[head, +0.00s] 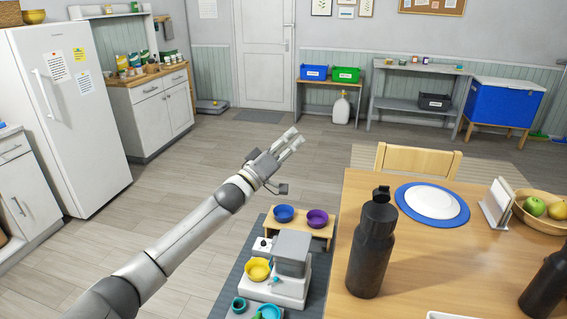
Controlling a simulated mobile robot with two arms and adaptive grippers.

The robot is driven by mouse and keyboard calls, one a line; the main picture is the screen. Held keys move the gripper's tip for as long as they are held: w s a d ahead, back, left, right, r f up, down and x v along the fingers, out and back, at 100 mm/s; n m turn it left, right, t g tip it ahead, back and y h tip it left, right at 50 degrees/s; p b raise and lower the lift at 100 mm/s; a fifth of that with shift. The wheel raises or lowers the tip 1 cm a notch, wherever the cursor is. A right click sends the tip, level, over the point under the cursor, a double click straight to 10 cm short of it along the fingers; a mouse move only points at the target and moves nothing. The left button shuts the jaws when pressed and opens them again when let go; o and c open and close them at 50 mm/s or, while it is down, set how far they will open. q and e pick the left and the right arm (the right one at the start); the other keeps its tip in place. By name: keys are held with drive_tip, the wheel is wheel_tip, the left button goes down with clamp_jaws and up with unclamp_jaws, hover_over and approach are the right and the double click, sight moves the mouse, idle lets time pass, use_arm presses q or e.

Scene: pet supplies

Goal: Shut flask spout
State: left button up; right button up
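A black flask (371,251) stands upright on the wooden table, near its left edge. Its dark spout and cap (381,194) are at the top; the picture is too small to tell if the spout is open or shut. My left gripper (297,137) is up and to the left of the flask, apart from it, over the open floor beyond the table's left side. Its two fingers are spread with a gap between them and hold nothing. My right gripper is not in view.
A second dark bottle (546,284) stands at the right edge. The table (430,283) also bears a blue-rimmed plate (432,202), a white stand (496,204) and a fruit bowl (543,222). A chair (418,160) is behind. A low bench with bowls (321,231) is left of the table.

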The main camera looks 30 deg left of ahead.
use_arm(q)
wheel_tip(320, 180, down, 8)
drive_tip(key=w+a+n+g+y, duration=0.1)
drive_tip(key=a+n+g+y, duration=0.1)
drive_tip(key=n, duration=0.3)
drive_tip(key=shift+w+a+n+y, duration=0.3)
drive_tip(key=shift+w+n+y, duration=0.1)
drive_tip(key=shift+y, duration=0.5)
